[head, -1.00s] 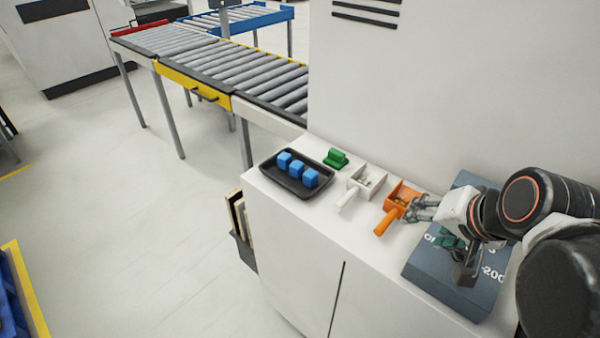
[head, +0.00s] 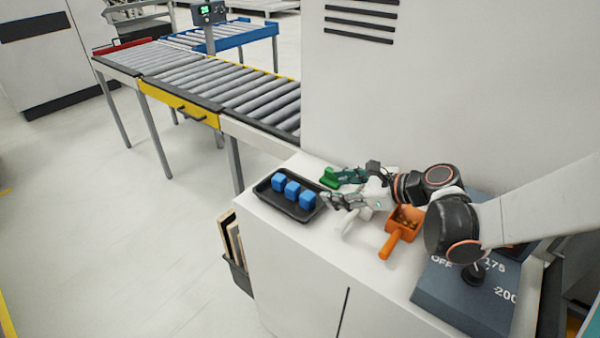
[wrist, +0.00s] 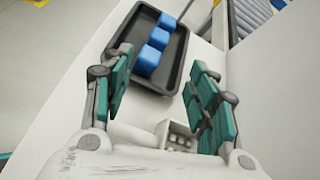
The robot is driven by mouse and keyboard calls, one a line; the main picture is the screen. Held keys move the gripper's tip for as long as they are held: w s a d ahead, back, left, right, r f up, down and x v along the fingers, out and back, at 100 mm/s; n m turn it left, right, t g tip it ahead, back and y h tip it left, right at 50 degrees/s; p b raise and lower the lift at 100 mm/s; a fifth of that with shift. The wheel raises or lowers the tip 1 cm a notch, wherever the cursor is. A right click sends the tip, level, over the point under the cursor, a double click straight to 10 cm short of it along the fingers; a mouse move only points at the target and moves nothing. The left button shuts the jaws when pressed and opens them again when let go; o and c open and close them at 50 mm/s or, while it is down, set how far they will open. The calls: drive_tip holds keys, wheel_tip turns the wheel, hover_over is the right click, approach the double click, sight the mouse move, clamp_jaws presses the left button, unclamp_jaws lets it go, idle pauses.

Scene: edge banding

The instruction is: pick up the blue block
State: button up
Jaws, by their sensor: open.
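Three blue blocks lie in a row in a black tray (head: 262,194) on the white cabinet top. They are a left block (head: 279,181), a middle block (head: 292,190) and a right block (head: 307,199) in the head view. In the wrist view the row runs away from me, with the nearest block (wrist: 147,61) closest to my fingers. My gripper (head: 335,187) is open and empty, just right of the tray. In the wrist view its fingers (wrist: 158,92) stand wide apart, with the tray's near end between and beyond them.
A white scoop (wrist: 180,137) lies below my gripper, partly hidden. An orange scoop (head: 401,226) and a dark control panel (head: 470,300) are to the right. A machine wall (head: 440,80) rises behind; a roller conveyor (head: 255,98) is beyond the tray.

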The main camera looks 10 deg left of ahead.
sight(298, 188)
drive_tip(key=shift+w+a+f+m+y, duration=0.65)
drive_tip(key=shift+f+m, duration=0.1)
drive_tip(key=shift+m, duration=0.35)
drive_tip(key=shift+w+a+f, duration=0.1)
drive_tip(key=shift+a+f, duration=0.05)
drive_tip(key=b+x, duration=0.2)
drive_tip(key=x, duration=0.6)
drive_tip(key=b+x, duration=0.2)
drive_tip(key=x, duration=0.2)
drive_tip(key=shift+a+f, duration=0.2)
drive_tip(key=shift+a, duration=0.05)
drive_tip(key=shift+w+a+f, duration=0.15)
drive_tip(key=shift+w+a, duration=0.05)
drive_tip(key=shift+a, duration=0.25)
drive_tip(key=shift+c, duration=0.3)
drive_tip(key=c, duration=1.1)
